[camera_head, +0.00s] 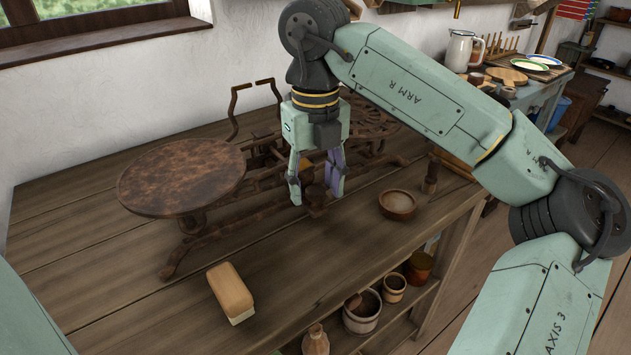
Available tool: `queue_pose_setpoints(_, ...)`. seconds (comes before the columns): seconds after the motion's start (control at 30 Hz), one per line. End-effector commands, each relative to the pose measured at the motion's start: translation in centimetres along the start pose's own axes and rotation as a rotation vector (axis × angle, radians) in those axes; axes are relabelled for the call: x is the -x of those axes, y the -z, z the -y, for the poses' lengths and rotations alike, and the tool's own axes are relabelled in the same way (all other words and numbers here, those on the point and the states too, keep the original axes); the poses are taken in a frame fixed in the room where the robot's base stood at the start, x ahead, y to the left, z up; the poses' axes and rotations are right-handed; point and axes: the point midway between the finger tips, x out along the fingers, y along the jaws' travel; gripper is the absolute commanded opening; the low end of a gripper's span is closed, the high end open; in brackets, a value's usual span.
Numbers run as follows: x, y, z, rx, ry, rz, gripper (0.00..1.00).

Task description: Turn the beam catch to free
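A rusty balance scale (180,176) stands on the wooden bench, with a broad round plate at its left and a second plate partly hidden behind my arm. My gripper (316,196) points down at the front middle of the scale.
A wooden bowl (397,205) and a dark upright pestle-like piece (430,175) stand right of the gripper. A loaf-shaped block (231,292) lies at the front left. Pots sit on the shelf below the bench (310,270). The bench front is mostly clear.

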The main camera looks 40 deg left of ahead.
Motion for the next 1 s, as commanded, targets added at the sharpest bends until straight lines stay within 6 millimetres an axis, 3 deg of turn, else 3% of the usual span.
queue_pose_setpoints(0.63,0.03,0.01,0.01,0.000,0.000,0.000,0.01)
queue_pose_setpoints(0.77,0.02,0.02,0.04,-0.022,0.001,0.000,0.00)
queue_pose_setpoints(1.0,-0.04,0.06,0.13,-0.233,0.005,-0.002,0.00)
